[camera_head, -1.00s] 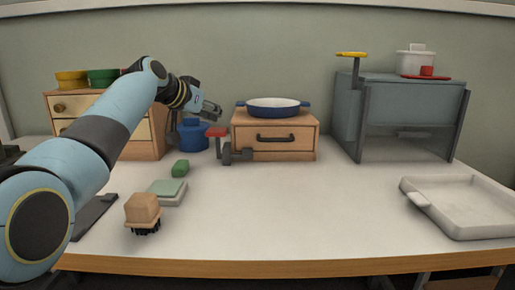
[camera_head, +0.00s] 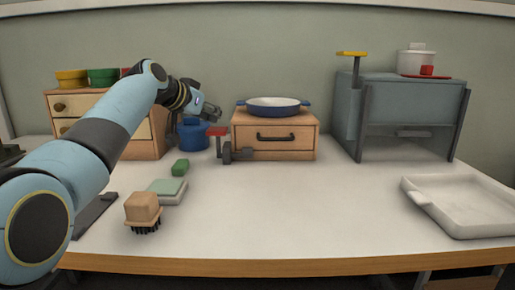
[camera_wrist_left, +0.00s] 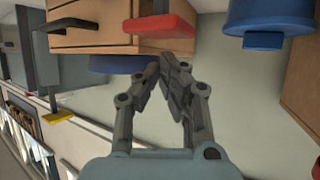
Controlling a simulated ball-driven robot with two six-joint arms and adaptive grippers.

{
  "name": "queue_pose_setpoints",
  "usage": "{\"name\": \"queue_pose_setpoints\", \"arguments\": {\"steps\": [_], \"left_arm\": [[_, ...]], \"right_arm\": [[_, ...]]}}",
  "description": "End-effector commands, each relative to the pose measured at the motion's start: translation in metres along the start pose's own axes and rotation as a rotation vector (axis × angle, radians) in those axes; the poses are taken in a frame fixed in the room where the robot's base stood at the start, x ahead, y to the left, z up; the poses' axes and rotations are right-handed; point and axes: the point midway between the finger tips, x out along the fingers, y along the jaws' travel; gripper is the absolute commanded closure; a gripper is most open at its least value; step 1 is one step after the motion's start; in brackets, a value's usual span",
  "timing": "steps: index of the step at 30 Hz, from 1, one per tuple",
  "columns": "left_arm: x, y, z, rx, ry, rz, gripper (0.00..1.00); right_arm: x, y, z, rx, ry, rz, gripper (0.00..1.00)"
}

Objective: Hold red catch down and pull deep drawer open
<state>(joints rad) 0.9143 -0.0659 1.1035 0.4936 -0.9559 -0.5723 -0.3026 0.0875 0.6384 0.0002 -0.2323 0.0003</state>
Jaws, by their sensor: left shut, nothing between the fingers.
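The wooden box with the drawer (camera_head: 300,143) stands at the back centre of the table, its dark bar handle (camera_head: 276,137) on the front. The drawer looks closed. The red catch (camera_head: 217,131) sits on a dark post at the drawer's left; it also shows in the left wrist view (camera_wrist_left: 163,26). My left gripper (camera_head: 216,112) is above the red catch, apart from it in the head view. In the left wrist view its fingertips (camera_wrist_left: 165,66) are together and empty. My right gripper is in neither view.
A blue pan (camera_head: 273,107) lies on the box. A blue pot (camera_head: 194,137) stands behind my left gripper. A grey cabinet (camera_head: 405,95) and a white tray (camera_head: 465,228) are at right. A brush (camera_head: 143,211) is in front. The table's middle is clear.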

Motion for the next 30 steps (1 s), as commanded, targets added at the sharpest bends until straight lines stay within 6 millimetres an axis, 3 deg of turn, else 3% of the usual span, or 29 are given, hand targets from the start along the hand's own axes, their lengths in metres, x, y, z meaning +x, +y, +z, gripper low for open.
{"name": "queue_pose_setpoints", "arguments": {"steps": [14,30], "left_arm": [[-0.001,0.0,-0.001,0.0,0.0,0.0,1.0],[-0.016,0.0,-0.032,0.001,0.001,-0.001,1.0]], "right_arm": [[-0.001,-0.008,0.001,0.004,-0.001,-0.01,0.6],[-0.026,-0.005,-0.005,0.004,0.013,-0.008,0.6]]}}
